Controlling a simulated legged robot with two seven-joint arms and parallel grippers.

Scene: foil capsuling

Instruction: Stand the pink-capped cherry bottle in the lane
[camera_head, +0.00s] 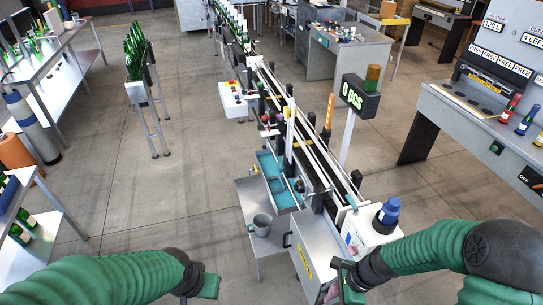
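The lane (318,178) is a narrow conveyor between rails, running from the bottom centre to the back. I cannot make out the pink-capped cherry bottle for certain. A small pinkish patch (323,293) shows beside my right gripper (342,283) at the bottom edge; it is too small and cut off to name. My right gripper is at the near end of the lane, by the grey machine housing; its fingers are partly hidden. My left gripper (205,286) is low at the bottom left, apart from the lane, with nothing visible in it.
A blue-capped container (388,212) stands on the white box right of the lane. A grey cup (262,224) and blue trays (277,180) are on its left. A counter sign (359,96) rises at right. Red (510,108) and blue (527,120) bottles stand on the right bench.

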